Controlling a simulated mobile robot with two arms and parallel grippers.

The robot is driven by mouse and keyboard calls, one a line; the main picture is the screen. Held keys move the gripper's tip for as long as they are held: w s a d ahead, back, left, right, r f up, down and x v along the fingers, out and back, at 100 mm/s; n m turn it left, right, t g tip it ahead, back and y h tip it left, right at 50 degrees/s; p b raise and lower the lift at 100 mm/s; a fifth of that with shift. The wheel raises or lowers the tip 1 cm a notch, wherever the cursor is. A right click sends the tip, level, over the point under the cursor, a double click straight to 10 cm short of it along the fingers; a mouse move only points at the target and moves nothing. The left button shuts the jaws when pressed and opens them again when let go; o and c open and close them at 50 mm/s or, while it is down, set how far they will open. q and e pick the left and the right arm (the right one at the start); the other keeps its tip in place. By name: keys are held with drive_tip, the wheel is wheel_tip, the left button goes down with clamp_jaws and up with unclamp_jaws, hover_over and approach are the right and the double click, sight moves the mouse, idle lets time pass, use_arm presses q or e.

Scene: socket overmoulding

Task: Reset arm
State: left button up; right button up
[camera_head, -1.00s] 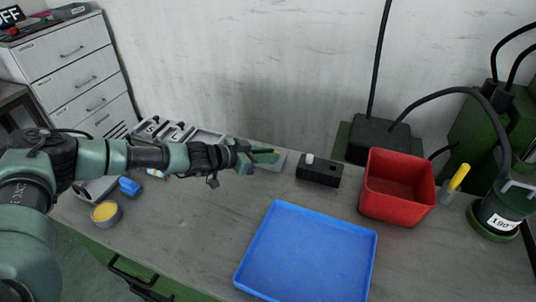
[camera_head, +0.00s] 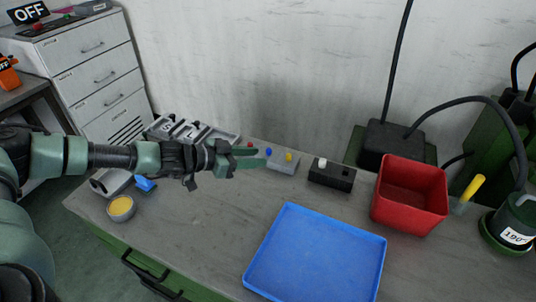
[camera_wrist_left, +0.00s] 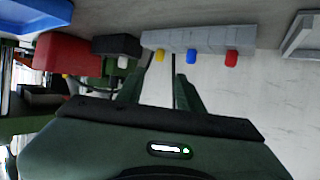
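My left gripper (camera_head: 261,157) reaches in from the left over the back of the workbench (camera_head: 200,220). Its two fingers are apart with nothing visible between them, which also shows in the left wrist view (camera_wrist_left: 160,85). Just beyond the fingertips is a grey block (camera_head: 284,166) with a red, a blue and a yellow peg or button. In the wrist view this grey block (camera_wrist_left: 198,38) lies past the fingers, apparently without contact. My right gripper is in neither view.
A black block (camera_head: 331,178) with a white knob, a red bin (camera_head: 410,212) and a blue tray (camera_head: 315,252) stand to the right. A yellow-filled round tin (camera_head: 121,208) sits at the left. Grey trays (camera_head: 215,140) lie behind the arm.

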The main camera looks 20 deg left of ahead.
use_arm(q)
drive_tip(key=shift+v, duration=0.95)
